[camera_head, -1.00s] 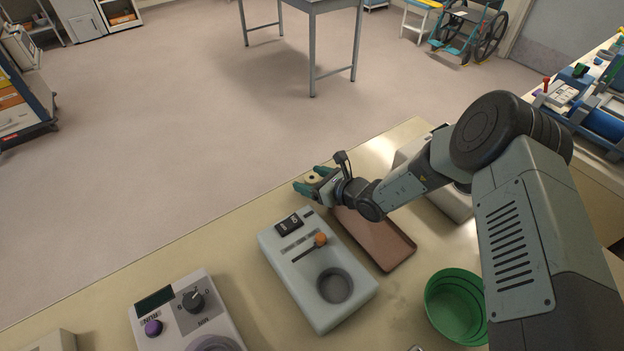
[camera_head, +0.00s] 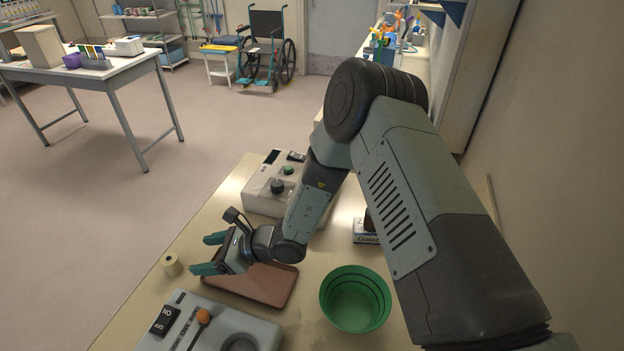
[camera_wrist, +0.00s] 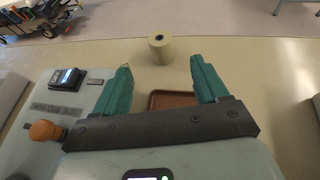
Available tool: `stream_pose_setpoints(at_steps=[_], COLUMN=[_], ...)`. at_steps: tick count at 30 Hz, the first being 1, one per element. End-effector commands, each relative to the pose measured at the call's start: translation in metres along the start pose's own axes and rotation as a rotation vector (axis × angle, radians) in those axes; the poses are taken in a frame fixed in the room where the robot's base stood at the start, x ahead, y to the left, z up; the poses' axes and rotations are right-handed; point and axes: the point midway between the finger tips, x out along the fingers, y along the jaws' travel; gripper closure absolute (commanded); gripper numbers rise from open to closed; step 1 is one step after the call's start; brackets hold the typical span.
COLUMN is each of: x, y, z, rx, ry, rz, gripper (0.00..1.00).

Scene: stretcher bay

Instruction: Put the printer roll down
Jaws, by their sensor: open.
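The printer roll (camera_head: 172,265), a small cream roll with a dark core, stands upright on the cream counter (camera_head: 222,207) near its left edge. It also shows in the wrist view (camera_wrist: 160,48), beyond and between my fingertips and apart from them. My gripper (camera_head: 209,254) is open and empty, just to the right of the roll. Its teal fingers also show in the wrist view (camera_wrist: 160,66).
A brown tray (camera_head: 262,285) lies below and beside my gripper. A grey device with an orange knob (camera_head: 204,316) stands in front. A green bowl (camera_head: 356,300) is to the right. A white device (camera_head: 266,190) and a gauze box (camera_head: 362,232) are behind.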

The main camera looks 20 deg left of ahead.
Motion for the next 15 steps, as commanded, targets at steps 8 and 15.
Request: stream_pose_setpoints(at_steps=[8, 15], x=[-0.037, -0.151], y=[-0.016, -0.023], z=[0.042, 0.125], rx=[-0.169, -0.622], ry=[0.002, 0.108], rz=[0.029, 0.131], gripper=[0.27, 0.27])
